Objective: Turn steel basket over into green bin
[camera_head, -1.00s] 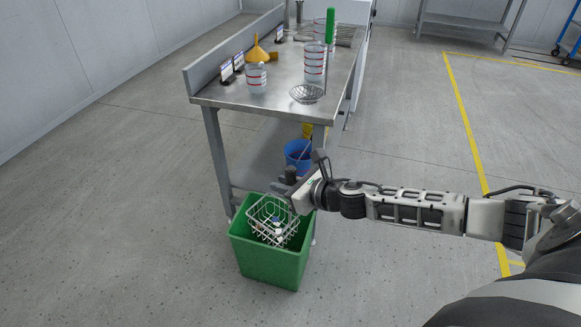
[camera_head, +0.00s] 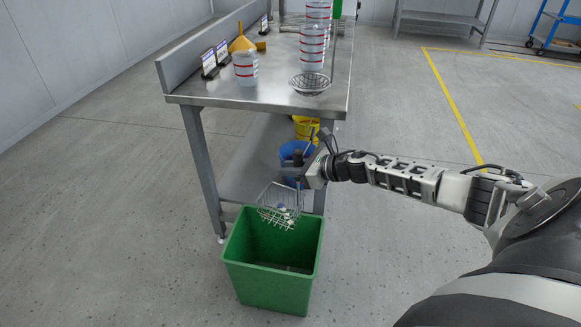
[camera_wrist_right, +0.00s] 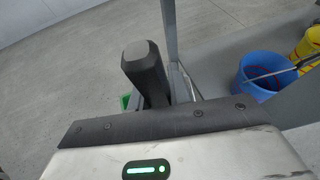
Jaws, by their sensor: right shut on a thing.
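The steel wire basket (camera_head: 280,205) hangs from my right gripper (camera_head: 297,180) at the back rim of the green bin, in the head view. It looks tilted, and small white and blue items lie in it. My right gripper is shut on the basket; the grip itself is partly hidden by the hand. The green bin (camera_head: 268,285) stands on the floor in front of the table, and its visible inside looks mostly empty. The right wrist view shows a dark finger and a sliver of the green bin (camera_wrist_right: 125,101), but not the basket. My left gripper is not in view.
The steel table (camera_head: 255,97) behind the bin carries clear beakers (camera_head: 245,68), a yellow funnel (camera_head: 241,42) and a wire strainer (camera_head: 310,84). A blue bucket (camera_head: 293,155) and a yellow bucket (camera_head: 306,127) stand beneath it. Floor left of the bin is clear.

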